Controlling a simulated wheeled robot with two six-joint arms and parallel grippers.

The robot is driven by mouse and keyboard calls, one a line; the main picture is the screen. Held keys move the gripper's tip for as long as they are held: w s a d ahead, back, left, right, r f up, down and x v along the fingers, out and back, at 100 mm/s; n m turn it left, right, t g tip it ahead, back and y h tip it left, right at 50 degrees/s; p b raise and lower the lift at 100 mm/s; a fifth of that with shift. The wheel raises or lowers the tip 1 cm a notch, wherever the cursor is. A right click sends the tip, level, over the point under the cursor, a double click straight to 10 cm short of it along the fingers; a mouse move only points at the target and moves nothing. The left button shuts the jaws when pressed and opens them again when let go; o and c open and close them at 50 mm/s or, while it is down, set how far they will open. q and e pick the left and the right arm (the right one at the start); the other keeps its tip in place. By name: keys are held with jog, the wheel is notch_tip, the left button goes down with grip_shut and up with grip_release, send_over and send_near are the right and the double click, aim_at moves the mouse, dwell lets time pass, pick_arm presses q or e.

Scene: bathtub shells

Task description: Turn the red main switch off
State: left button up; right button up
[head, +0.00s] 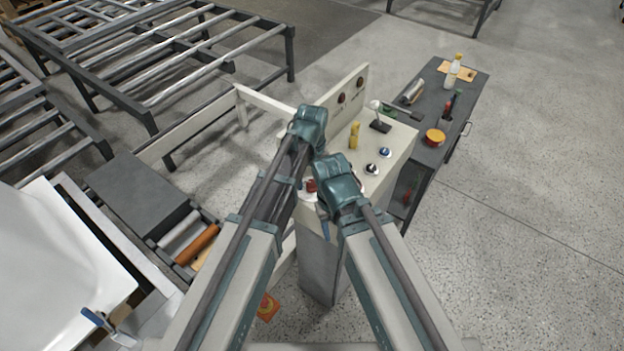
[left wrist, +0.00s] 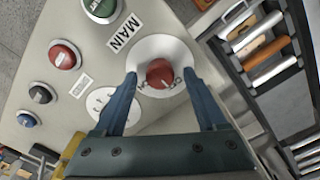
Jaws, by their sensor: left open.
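The red main switch (left wrist: 160,73) is a round red knob on a white disc, beside a "MAIN" label (left wrist: 124,32) on the pale console panel. In the left wrist view my open left gripper (left wrist: 160,84) has one blue finger on each side of the knob, with gaps showing; contact is not visible. In the head view the red switch (head: 311,185) shows partly between my arms. My left gripper's fingers are hidden there behind my own arm links. My right gripper (head: 325,229) is near the console's front edge, mostly hidden by its wrist, so its jaws are unclear.
The console (head: 398,150) also carries a black knob (head: 371,168), a blue knob (head: 385,152), a yellow part (head: 354,135) and a lever (head: 380,124). A green button (left wrist: 100,8) and red button (left wrist: 63,55) are nearby. A dark bench (head: 465,85) stands right; a roller conveyor (head: 185,235) left.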

aim_at(312, 183)
pick_arm(q)
notch_tip(312, 183, up, 13)
jog(key=p, duration=1.2)
jog(key=shift+r+p, duration=0.15)
jog(key=shift+p, duration=0.25)
jog(key=s+a+m, duration=0.2)
jog(key=s+a, duration=0.3)
jog(key=a, duration=0.3)
jog(key=s+a+m, duration=0.1)
jog(key=s+a, duration=0.5)
jog(key=a, duration=0.3)
jog(key=s+d+f+m+y+b, duration=0.1)
jog(key=s+d+f+m+b, duration=0.3)
jog(key=d+f+b, duration=0.5)
jog(key=shift+s+d+f+b, duration=0.35)
jog(key=shift+s+d, duration=0.45)
jog(key=shift+d, duration=0.25)
